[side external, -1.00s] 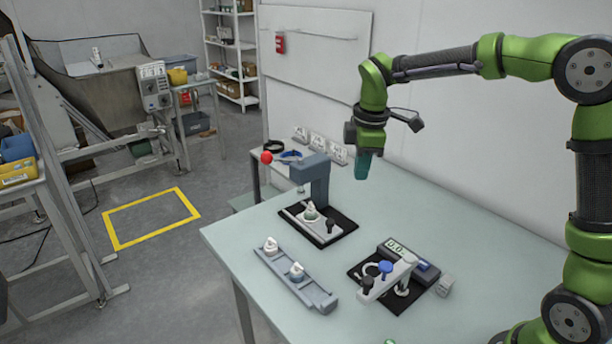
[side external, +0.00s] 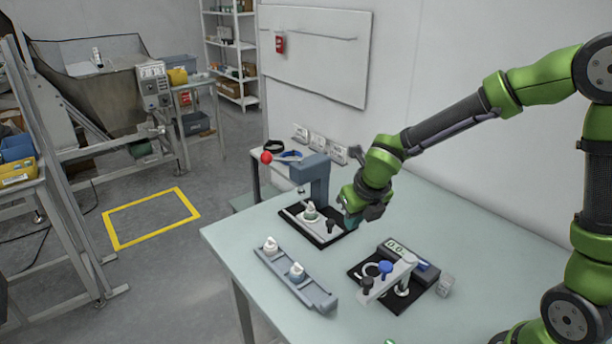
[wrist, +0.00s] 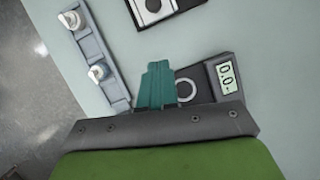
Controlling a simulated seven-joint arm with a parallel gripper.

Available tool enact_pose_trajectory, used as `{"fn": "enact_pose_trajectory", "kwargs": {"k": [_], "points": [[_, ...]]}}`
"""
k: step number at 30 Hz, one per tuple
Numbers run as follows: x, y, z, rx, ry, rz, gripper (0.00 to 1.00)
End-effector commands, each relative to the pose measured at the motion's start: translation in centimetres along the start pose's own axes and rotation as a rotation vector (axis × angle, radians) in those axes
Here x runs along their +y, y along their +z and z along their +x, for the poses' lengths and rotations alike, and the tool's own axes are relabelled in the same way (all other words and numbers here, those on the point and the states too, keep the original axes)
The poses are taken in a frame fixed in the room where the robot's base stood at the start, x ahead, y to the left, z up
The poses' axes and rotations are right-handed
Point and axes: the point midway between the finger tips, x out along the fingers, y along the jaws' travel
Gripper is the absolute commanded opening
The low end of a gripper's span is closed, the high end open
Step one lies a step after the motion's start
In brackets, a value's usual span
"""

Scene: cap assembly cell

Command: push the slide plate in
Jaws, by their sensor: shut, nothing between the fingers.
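The pale slide plate (side external: 296,211) lies on the black base of the grey press (side external: 314,172). A white-topped part with a green band (side external: 311,211) stands on the plate, and a dark knob (side external: 330,227) is at its near right end. My gripper (side external: 351,222) is low beside the right of the press base, its teal fingers pointing down; the side view does not show whether they touch anything. In the wrist view the fingers (wrist: 158,82) are together and empty, with part of the pale plate (wrist: 168,8) at the top edge.
A grey rail (side external: 287,278) with two white-capped parts lies in front of the press. A device with a display (side external: 398,247), a clamp arm and knobs sits on a black mat to the right, with a small block (side external: 446,283) beside it. The table between them is clear.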

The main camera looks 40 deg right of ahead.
Motion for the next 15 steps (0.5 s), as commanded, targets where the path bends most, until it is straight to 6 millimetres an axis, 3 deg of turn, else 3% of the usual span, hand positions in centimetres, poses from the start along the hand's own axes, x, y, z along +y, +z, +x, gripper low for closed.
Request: {"fn": "enact_pose_trajectory", "kwargs": {"k": [8, 15], "points": [[0.1, -0.2, 6.1, 0.006, 0.001, -0.002, 0.00], [0.0, 3.1, 7.1, -0.002, 0.001, 0.004, 0.00]]}}
